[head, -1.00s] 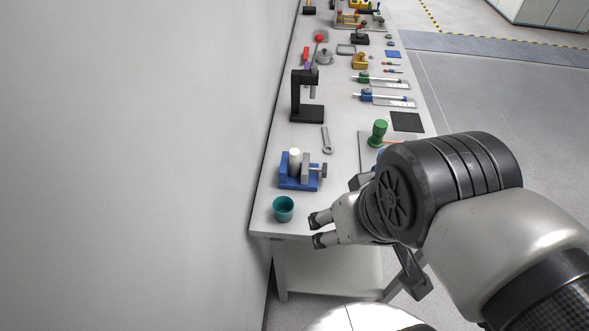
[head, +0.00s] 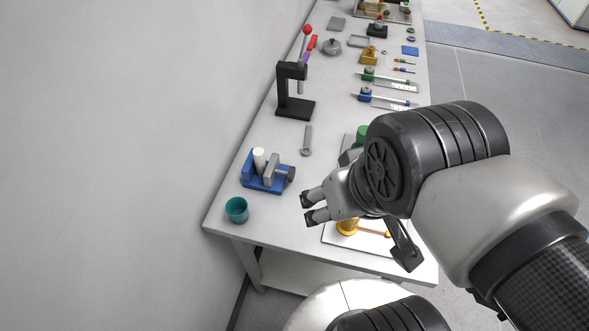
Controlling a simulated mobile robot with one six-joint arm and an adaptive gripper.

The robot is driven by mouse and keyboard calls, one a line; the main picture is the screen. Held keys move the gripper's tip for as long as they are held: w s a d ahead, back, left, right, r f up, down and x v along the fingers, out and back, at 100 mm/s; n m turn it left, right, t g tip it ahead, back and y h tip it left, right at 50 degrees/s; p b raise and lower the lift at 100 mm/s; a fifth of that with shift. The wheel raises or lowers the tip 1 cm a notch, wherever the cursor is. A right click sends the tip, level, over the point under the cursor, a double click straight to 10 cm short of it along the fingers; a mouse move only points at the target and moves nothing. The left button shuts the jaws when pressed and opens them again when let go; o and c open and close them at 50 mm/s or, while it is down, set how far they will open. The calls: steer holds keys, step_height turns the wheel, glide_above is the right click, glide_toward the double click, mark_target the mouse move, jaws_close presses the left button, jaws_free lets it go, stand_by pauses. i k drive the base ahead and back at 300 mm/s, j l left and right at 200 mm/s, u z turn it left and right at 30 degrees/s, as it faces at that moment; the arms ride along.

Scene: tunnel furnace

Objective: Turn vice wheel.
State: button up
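The vice (head: 263,176) has a blue body and stands near the left edge of the workbench. Its grey jaw (head: 271,168) is beside a white upright cylinder (head: 259,160) between the jaws. The small dark grey wheel (head: 291,173) is at the vice's right end, facing my gripper. My gripper (head: 308,208) is to the right of and nearer than the wheel, apart from it. Its two fingers point left with a small gap between the dark fingertips, and nothing shows between them.
A teal cup (head: 237,210) stands at the bench's near left corner. A wrench (head: 306,141) and a black press (head: 293,93) are behind the vice. A white board with a yellow piece (head: 347,228) lies partly hidden under my arm. A wall runs along the left.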

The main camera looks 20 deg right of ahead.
mark_target(290, 174)
steer(key=k, duration=0.4)
steer(key=i+j+z, duration=0.3)
steer(key=z, duration=0.15)
steer(key=i+j+z, duration=0.2)
steer(key=j+z, duration=0.15)
steer(key=z, duration=0.15)
